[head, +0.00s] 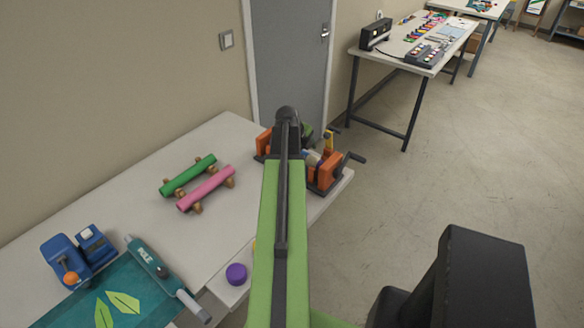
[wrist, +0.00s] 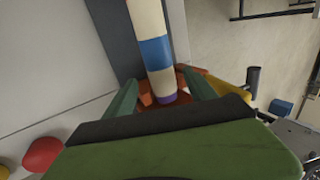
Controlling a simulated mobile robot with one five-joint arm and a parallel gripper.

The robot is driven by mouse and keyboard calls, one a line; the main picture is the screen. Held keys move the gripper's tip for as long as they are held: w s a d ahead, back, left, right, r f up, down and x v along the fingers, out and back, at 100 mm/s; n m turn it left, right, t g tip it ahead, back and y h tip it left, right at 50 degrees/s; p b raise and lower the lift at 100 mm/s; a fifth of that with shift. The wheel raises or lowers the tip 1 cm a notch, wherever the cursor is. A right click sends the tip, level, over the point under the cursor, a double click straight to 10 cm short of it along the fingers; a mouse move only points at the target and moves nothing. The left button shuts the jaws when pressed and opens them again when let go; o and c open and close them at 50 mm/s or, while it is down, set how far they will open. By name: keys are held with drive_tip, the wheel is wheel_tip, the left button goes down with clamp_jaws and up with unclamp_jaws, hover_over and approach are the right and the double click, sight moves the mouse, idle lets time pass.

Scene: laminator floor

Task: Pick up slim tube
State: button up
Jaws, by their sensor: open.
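A slim tube banded in cream, blue and white (wrist: 153,45) runs up the middle of the wrist view, with a purple band near its lower end. My gripper (wrist: 159,82) is open, with one green finger on each side of the tube. I cannot tell whether either finger touches it. In the head view, my arm hides most of the gripper and the tube; a small pale and blue part of the tube (head: 312,158) shows beside orange blocks (head: 326,174) at the table's far end.
A green roll (head: 188,175) and a pink roll (head: 206,188) lie on wooden rests on the white table (head: 130,210). A purple round object (head: 236,274) sits near the front edge. A dark crank handle (head: 350,158) sticks out right of the orange blocks. Open floor lies right.

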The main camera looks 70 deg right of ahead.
sight(308, 158)
drive_tip(key=b+x, duration=0.4)
drive_tip(key=x, duration=0.1)
drive_tip(key=shift+w+f+b, duration=0.15)
drive_tip(key=shift+f+b, duration=0.05)
drive_tip(key=shift+b, duration=0.2)
drive_tip(key=shift+r, duration=0.2)
clamp_jaws()
drive_tip(key=shift+p, duration=0.3)
